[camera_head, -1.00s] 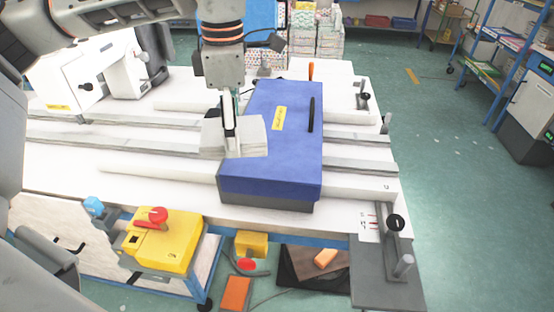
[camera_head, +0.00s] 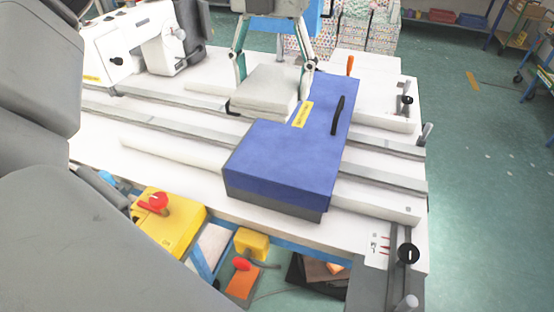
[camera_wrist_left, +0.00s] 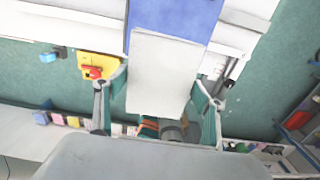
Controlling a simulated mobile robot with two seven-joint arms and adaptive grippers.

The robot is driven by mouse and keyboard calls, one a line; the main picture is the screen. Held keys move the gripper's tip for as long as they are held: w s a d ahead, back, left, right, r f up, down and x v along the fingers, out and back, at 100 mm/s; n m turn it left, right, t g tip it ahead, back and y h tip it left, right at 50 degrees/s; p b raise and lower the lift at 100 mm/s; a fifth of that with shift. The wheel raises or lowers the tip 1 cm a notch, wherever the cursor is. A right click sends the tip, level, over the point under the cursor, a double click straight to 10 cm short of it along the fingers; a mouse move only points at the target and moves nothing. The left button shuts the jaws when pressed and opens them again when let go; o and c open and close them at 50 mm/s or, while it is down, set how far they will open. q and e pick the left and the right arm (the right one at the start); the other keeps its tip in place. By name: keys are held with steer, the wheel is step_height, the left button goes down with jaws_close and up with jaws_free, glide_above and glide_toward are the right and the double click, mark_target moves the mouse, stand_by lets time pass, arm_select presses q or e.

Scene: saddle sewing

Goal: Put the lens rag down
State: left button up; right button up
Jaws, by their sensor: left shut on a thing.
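The lens rag (camera_head: 266,84) is a pale grey-white folded cloth in the head view, beside the far left part of a blue case (camera_head: 285,160). My left gripper (camera_head: 273,92) points down, its two fingers on opposite sides of the rag, shut on it. In the left wrist view the rag (camera_wrist_left: 162,72) lies flat between the fingers and overlaps the end of the blue case (camera_wrist_left: 180,15). I cannot tell whether the rag touches the table or hangs above it. My right gripper is not in view.
The white table (camera_head: 150,103) carries long rails and a white sewing machine (camera_head: 155,45) at the back left. An orange-handled tool (camera_head: 350,66) stands behind the case.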

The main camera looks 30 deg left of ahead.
arm_select(q)
steer(key=b, duration=0.1)
glide_above(273, 168)
step_height(273, 168, down, 13)
steer(key=shift+f, duration=2.45)
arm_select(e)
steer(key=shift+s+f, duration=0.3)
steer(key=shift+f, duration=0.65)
arm_select(q)
steer(key=shift+s+f, duration=0.1)
steer(key=o, duration=1)
step_height(273, 168, up, 12)
steer(key=shift+r, duration=0.2)
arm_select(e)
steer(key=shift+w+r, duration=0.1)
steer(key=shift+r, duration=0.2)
arm_select(q)
steer(key=shift+d+f, duration=0.1)
